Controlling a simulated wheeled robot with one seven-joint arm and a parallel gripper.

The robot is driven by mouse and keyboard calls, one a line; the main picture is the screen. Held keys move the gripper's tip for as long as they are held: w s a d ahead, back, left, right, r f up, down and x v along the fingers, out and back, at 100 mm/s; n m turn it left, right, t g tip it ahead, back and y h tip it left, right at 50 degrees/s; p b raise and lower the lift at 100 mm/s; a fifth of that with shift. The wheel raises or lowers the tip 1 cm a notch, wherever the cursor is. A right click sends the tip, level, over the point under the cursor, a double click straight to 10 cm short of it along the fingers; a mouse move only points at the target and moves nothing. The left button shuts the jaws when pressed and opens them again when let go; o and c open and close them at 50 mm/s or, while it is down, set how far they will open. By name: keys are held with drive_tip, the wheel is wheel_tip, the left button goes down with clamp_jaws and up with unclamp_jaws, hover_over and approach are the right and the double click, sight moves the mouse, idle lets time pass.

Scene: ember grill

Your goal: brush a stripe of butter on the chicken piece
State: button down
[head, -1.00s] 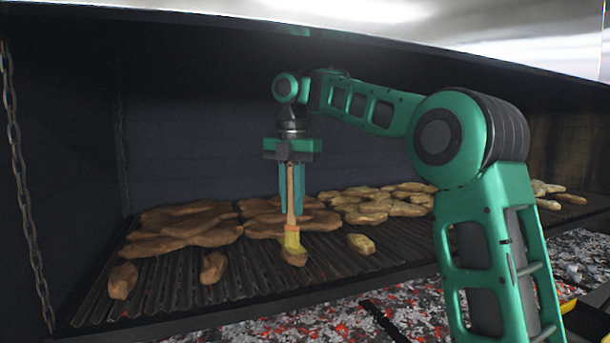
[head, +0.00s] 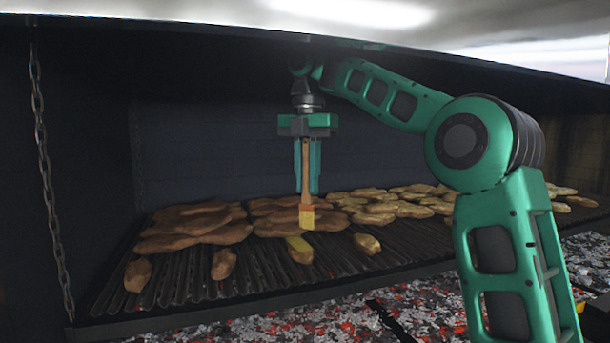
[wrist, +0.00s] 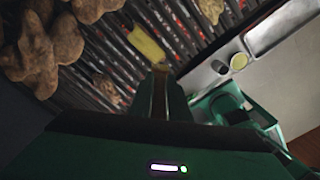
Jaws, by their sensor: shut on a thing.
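My gripper (head: 307,188) is shut on the wooden handle of a basting brush (head: 306,217), which hangs upright with its yellow bristles down. The bristle tip is a little above the grill, apart from the chicken piece below. That chicken piece (head: 301,256) lies in the front row on the grate and has a yellow butter stripe on top. In the wrist view the yellow-topped piece (wrist: 147,46) lies beyond the brush handle (wrist: 160,92).
Other small pieces lie in the front row, at left (head: 137,275), centre left (head: 223,264) and right (head: 366,243). Larger chicken pieces (head: 195,225) are heaped behind. Glowing coals (head: 330,325) lie in front.

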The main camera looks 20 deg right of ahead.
drive_tip(key=shift+r, duration=0.9)
drive_tip(key=shift+a, duration=0.1)
